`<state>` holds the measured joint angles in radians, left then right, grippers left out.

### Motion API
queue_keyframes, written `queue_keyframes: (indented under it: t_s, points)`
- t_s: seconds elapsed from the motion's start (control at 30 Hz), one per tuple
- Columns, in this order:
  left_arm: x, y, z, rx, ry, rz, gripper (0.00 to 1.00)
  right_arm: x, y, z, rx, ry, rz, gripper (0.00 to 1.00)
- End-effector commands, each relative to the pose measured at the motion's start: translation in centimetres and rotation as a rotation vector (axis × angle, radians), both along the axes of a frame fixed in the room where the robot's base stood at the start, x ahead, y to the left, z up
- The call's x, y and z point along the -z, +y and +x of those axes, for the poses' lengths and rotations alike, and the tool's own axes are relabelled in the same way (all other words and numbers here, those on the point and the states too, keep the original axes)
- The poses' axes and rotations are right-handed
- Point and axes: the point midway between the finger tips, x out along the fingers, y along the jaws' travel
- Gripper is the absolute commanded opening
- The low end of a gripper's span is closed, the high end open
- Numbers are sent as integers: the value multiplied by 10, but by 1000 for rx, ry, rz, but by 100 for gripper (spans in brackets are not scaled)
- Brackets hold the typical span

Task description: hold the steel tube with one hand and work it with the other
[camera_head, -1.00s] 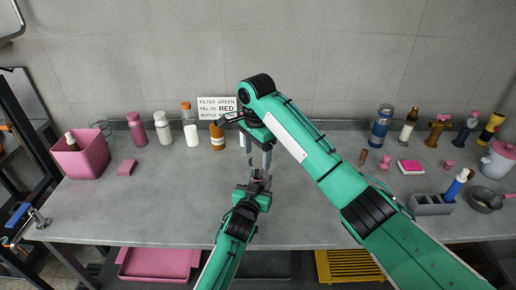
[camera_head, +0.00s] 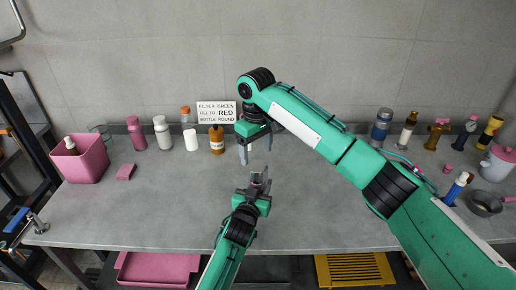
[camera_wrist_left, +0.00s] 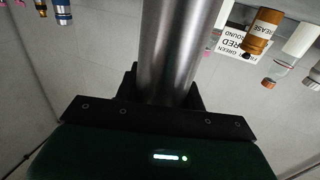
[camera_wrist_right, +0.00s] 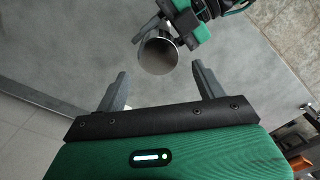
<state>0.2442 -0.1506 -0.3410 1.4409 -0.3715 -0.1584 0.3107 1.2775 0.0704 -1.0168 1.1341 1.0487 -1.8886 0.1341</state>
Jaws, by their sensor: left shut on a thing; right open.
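The steel tube (camera_wrist_left: 180,45) is a smooth grey cylinder. In the left wrist view it stands between the jaws of my left gripper, which is shut on it. In the right wrist view the tube (camera_wrist_right: 158,54) shows nearly end-on, its round end facing the camera. In the head view my left gripper (camera_head: 258,175) is above the middle of the bench, and the tube is hard to make out there. My right gripper (camera_head: 256,158) is open and empty, fingers pointing down, just beyond the left one. In its own view the tube lies ahead of the open fingers, apart from them.
The grey bench (camera_head: 150,215) is mostly clear in the middle. A pink bin (camera_head: 82,160), several bottles and a sign (camera_head: 217,112) stand along the back left.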

Motion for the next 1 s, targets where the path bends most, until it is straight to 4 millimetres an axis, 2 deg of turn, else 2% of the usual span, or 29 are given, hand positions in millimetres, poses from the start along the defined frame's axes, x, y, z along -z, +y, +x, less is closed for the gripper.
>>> queue_keyframes:
  t_s: [0.13, 0.33, 0.8, 1.0]
  points:
    - [0, 0, 0, 0, 0, 1, 0, -3, -2, 0, -208, 2, -3, 71]
    - [0, 0, 0, 0, 0, 0, 0, -4, -4, 0, -377, 8, -3, 71]
    - [0, 0, 0, 0, 0, 0, 0, -3, -4, 0, -422, 10, -3, 71]
    - [0, 0, 0, 0, 0, 0, 0, 15, -4, 0, -420, 12, -3, 71]
